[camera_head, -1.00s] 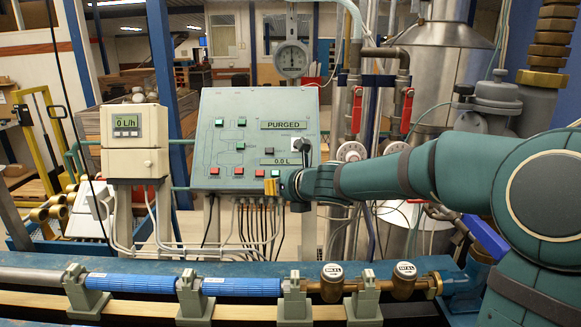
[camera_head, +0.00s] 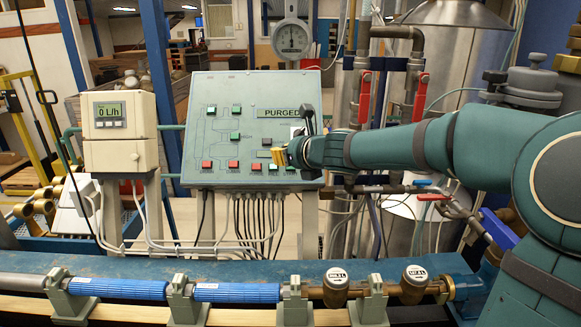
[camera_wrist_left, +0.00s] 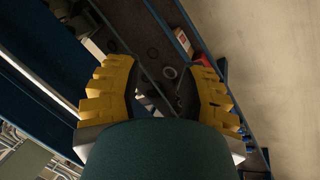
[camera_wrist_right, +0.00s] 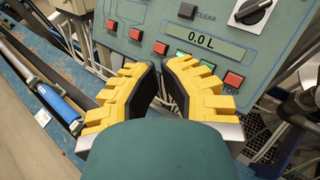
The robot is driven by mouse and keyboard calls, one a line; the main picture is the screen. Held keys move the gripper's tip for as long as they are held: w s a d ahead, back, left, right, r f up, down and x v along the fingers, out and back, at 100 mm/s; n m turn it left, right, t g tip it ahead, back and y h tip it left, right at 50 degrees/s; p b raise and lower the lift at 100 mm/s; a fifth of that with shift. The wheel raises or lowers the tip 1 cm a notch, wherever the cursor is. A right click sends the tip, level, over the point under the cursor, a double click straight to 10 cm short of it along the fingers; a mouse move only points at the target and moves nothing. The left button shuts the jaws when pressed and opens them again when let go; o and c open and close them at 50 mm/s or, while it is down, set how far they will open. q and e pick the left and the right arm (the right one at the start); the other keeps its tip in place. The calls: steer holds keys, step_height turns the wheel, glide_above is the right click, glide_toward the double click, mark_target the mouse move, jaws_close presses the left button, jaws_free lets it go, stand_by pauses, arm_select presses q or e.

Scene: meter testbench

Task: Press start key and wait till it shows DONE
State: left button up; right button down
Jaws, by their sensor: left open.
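The sloped testbench panel (camera_head: 215,120) stands in the middle of the head view. Its upper display (camera_head: 282,113) reads PURGED. A lower display (camera_wrist_right: 208,36) reads 0.0 L in the right wrist view. A green key (camera_wrist_right: 207,64) lies below it, partly hidden by my right fingertips, beside a red key (camera_wrist_right: 233,80) marked STOP. The green key's label is hidden. My right gripper (camera_wrist_right: 162,68) is shut and empty, its tips close in front of the panel's lower right; contact with the key cannot be told. My left gripper (camera_wrist_left: 163,68) is open and empty, away from the panel.
A flow meter box (camera_head: 122,122) reading 0 L/h stands left of the panel. A pipe run with blue sections (camera_head: 235,292) and two brass meters (camera_head: 335,287) crosses the front. Pipes with red valve handles (camera_head: 366,97) stand right of the panel. A black knob (camera_wrist_right: 254,10) sits above the keys.

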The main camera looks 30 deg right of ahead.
arm_select(q)
steer(key=shift+s+d+f+b, duration=0.1)
steer(key=shift+s+f+b, duration=0.15)
steer(key=shift+f+b, duration=0.55)
steer(key=shift+s+d+f+b, duration=0.1)
steer(key=shift+s+f+b, duration=0.15)
steer(key=shift+f+b, duration=0.55)
arm_select(e)
steer(key=w+d+f, duration=0.3)
steer(key=w+f, duration=0.2)
steer(key=shift+w+d+f, duration=0.2)
steer(key=shift+w+f, duration=0.05)
steer(key=shift+f, duration=0.15)
steer(key=shift+w+f, duration=0.1)
arm_select(q)
steer(key=shift+f, duration=0.2)
arm_select(e)
steer(key=shift+w+d+f, duration=0.2)
arm_select(q)
steer(key=shift+a+f+b, duration=0.1)
steer(key=shift+f+b, duration=0.05)
steer(key=shift+b, duration=0.2)
arm_select(e)
steer(key=shift+w+d+f, duration=0.15)
steer(key=shift+w+f, duration=0.05)
steer(key=shift+f, duration=0.05)
steer(key=shift+s+r, duration=0.1)
stand_by(0.5)
steer(key=shift+s+a+r, duration=0.35)
steer(key=shift+s+r, duration=0.05)
